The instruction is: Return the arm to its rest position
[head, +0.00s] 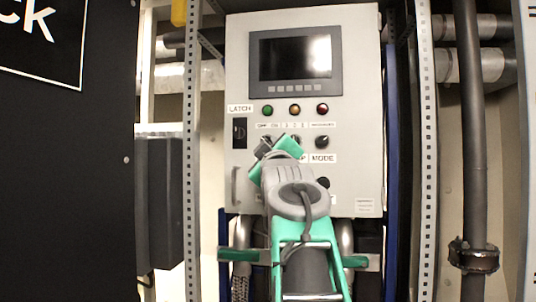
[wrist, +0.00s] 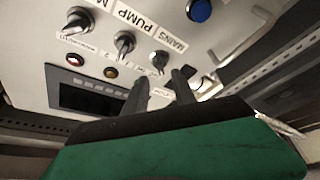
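My arm (head: 300,200), grey with green parts, reaches up in front of a light grey control cabinet (head: 355,120). My gripper (head: 263,147) is at the cabinet's front, left of the MODE knob (head: 322,142), and covers part of the knob row. In the wrist view, the two dark fingers of my gripper (wrist: 161,82) stand apart with a gap between them, and I see nothing held. The MAINS knob (wrist: 158,58) shows just beyond the fingertips. Whether a finger touches the panel I cannot tell.
The cabinet has a dark screen (head: 296,57), a green lamp (head: 268,110), an amber lamp (head: 295,109), a red lamp (head: 322,109) and a black latch switch (head: 239,132). A blue button (wrist: 199,10) shows in the wrist view. Perforated uprights (head: 428,150) and a black panel (head: 65,180) flank it.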

